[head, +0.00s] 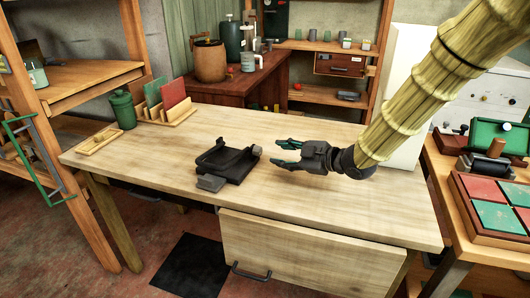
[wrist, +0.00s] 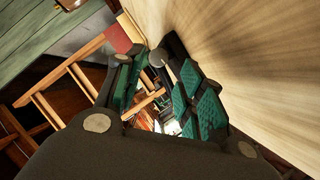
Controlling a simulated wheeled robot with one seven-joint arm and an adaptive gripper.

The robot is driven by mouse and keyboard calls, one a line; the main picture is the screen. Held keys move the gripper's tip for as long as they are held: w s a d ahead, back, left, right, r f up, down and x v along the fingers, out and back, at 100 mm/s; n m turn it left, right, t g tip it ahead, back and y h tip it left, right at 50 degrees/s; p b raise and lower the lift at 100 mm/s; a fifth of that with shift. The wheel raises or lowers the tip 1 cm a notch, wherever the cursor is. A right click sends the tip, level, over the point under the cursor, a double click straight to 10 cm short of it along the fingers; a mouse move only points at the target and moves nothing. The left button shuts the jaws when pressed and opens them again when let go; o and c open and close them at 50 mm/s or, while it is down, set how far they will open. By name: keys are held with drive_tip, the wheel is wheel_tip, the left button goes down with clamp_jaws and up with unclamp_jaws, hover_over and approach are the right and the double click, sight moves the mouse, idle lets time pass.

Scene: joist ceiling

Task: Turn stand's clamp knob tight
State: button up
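A dark, low stand (head: 230,163) lies on the wooden table, left of my gripper. A grey piece (head: 211,183) sticks out at its front corner; I cannot tell whether it is the clamp knob. In the wrist view, part of the dark stand (wrist: 175,48) shows beyond the fingers, with a small rounded grey piece (wrist: 157,57) beside it. My gripper (head: 277,154) is above the table, its fingers pointing left toward the stand and apart from it. Its green-padded fingers are spread with nothing between them, as the wrist view also shows (wrist: 156,88).
The wooden table (head: 330,212) is mostly clear around the stand. A green canister (head: 122,110), a shallow wooden tray (head: 100,141) and a rack with coloured panels (head: 167,112) stand at its left end. A side table with red and green tiles (head: 497,202) is at right.

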sight(261, 151)
drive_tip(key=shift+b+x, duration=0.35)
drive_tip(key=shift+x, duration=3.15)
drive_tip(key=shift+c, duration=0.5)
drive_tip(key=shift+r, duration=0.15)
drive_tip(key=c, duration=0.6)
